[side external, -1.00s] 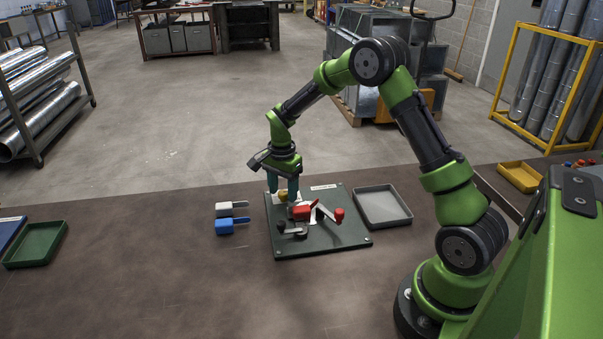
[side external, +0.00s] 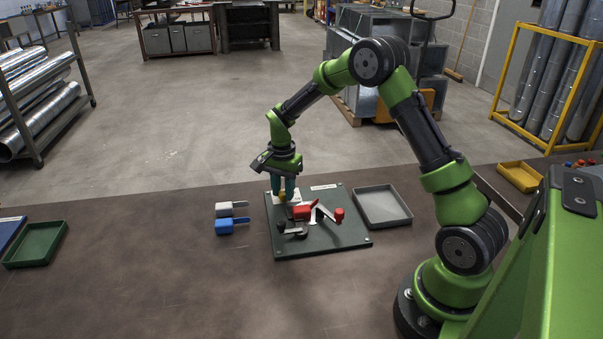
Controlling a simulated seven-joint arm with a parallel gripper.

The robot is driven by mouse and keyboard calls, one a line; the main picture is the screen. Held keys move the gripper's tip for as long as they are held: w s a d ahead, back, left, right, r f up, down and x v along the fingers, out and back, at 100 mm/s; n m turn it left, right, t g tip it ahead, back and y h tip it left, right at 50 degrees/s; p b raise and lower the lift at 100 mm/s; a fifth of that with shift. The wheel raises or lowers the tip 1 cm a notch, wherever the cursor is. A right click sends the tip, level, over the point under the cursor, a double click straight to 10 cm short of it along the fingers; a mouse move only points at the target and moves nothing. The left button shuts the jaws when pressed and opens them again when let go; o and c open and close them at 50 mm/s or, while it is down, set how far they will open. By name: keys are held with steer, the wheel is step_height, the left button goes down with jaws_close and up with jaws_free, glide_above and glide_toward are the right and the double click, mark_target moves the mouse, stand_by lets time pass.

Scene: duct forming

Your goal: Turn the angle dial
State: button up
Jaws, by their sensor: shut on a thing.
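A red block (side external: 302,212) and a lever with a red knob (side external: 339,214) stand on the board just in front and to the right of the fingers.
A grey tray (side external: 408,221) lies right of the board. A white-grey block with a handle (side external: 224,209) and a blue one (side external: 224,227) lie to its left. A green tray (side external: 63,238) is at far left. The front of the table is clear.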

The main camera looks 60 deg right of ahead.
steer(key=n, duration=1.2)
steer(key=shift+n, duration=2.2)
steer(key=o, duration=1.1)
steer(key=shift+c, duration=0.2)
steer(key=shift+r, duration=0.1)
